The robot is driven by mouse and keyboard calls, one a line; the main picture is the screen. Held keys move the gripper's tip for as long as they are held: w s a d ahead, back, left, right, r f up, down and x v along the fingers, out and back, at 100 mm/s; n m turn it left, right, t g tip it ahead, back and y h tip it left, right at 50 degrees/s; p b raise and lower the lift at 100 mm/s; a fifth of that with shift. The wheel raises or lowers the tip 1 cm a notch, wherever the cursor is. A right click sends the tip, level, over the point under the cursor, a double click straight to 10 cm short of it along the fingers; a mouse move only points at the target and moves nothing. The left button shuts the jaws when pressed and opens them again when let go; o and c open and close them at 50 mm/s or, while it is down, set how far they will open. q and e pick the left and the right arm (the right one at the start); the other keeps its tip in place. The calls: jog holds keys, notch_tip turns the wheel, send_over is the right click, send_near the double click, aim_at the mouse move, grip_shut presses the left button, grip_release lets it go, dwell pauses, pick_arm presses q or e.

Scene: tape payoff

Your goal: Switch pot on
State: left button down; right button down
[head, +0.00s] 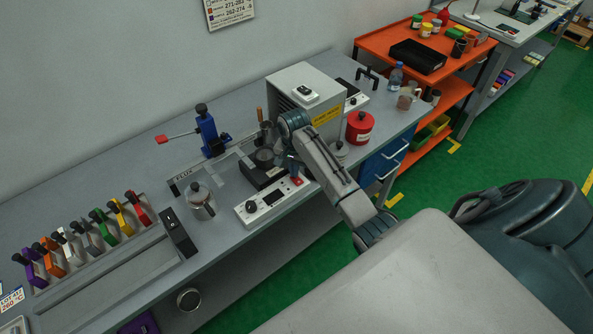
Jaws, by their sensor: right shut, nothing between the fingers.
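A white control box (268,203) with a dark knob, a small display and a red switch (297,181) stands at the bench's front edge. Behind it is a black block (262,174) with a grey metal pot at its back. My right arm reaches in from the lower right and bends down over the box's right end. My right gripper (293,170) is shut and empty, pointing down just above or at the red switch. I cannot tell whether it touches. The arm partly hides the area behind the switch. My left gripper is not in view.
A lidded silver pot (201,203) stands left of the control box. A blue press (211,137) with a red handle, a grey cabinet (305,98) and a red canister (359,127) stand around it. Several coloured clamps sit in a rack at left. An orange cart stands beyond.

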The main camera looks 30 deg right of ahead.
jog(key=shift+f, duration=0.3)
jog(key=shift+r+p, duration=0.6)
jog(key=shift+r, duration=2.95)
